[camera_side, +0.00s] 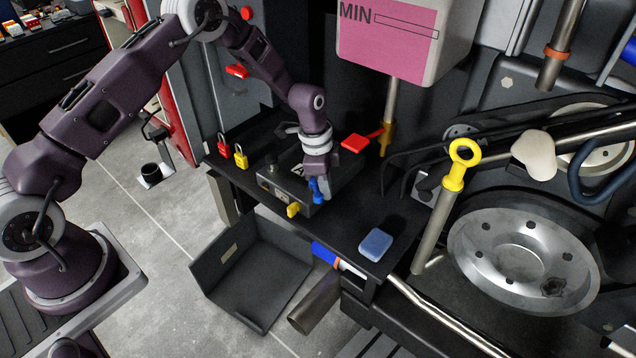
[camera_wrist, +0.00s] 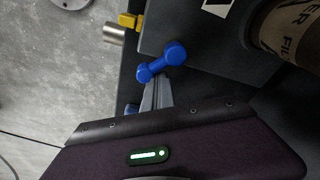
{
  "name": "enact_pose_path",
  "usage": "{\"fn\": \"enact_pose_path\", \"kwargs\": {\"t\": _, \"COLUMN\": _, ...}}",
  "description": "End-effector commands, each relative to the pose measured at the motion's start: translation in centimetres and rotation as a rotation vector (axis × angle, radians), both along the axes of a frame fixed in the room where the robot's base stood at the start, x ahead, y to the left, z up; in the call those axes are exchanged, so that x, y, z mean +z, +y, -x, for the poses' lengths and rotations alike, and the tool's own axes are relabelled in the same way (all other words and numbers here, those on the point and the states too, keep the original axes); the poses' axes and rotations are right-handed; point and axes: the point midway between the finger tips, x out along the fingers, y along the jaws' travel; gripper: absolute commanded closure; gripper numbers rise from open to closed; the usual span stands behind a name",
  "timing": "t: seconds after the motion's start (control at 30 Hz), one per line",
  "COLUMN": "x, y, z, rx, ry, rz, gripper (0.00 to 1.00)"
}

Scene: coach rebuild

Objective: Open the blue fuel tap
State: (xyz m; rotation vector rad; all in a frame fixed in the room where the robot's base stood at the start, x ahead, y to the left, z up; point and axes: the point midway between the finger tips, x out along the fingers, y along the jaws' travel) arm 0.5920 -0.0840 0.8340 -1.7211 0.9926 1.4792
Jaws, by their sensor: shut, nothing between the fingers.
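The blue fuel tap (camera_side: 316,187) is a small blue lever on the dark box on the black shelf. In the wrist view the tap (camera_wrist: 164,60) shows as a blue bar with a large round end and a smaller one, lying at a slant. My gripper (camera_side: 323,194) points down at the tap from above. Its grey fingers (camera_wrist: 152,98) are shut and empty, and their tips are right at the smaller end of the tap. I cannot tell whether they touch it. The gripper hides part of the tap in the side view.
A yellow tap (camera_side: 293,210) is close on the left. A red lever (camera_side: 356,143) is behind to the right, below the pink-fronted tank (camera_side: 390,40). A blue block (camera_side: 376,243) lies on the shelf; red (camera_side: 223,143) and yellow padlocks (camera_side: 240,157) are left. A black bin (camera_side: 235,275) is below.

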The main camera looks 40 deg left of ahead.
Motion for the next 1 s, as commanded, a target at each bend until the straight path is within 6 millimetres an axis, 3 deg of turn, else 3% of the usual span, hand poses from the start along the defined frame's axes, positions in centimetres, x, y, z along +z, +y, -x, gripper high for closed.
{"fn": "enact_pose_path", "kwargs": {"t": 1.0, "x": 0.0, "y": 0.4, "z": 1.4, "rx": 0.0, "ry": 0.001, "rz": 0.0, "gripper": 1.0}}
